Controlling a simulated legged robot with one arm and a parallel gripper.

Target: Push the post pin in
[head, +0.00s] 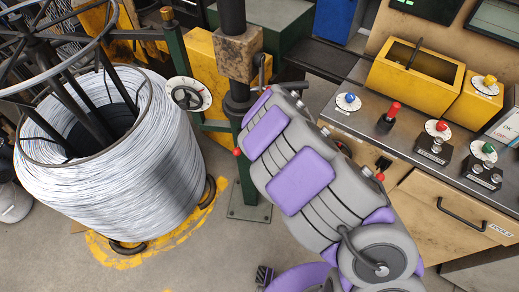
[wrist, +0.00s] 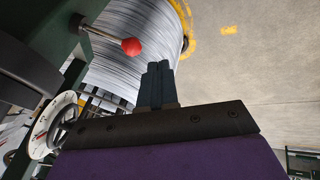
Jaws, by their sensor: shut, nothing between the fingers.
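The post pin (wrist: 131,46) is a metal rod with a red ball knob, sticking out sideways from a dark green post (wrist: 62,32) in the wrist view. Its red knob (head: 236,152) also shows in the head view, just left of my purple and grey arm. My gripper (wrist: 159,66) is shut and empty, with its dark fingertips right of and slightly below the knob in the wrist view. A gap shows between them there; the depth between them is unclear. In the head view my arm hides the gripper.
A large wire coil (head: 165,165) stands left of the post on a yellow-marked floor. A handwheel with a white dial (head: 188,95) is close by, and also shows in the wrist view (wrist: 50,125). A control bench (head: 400,130) with knobs stands right. Open floor lies in front.

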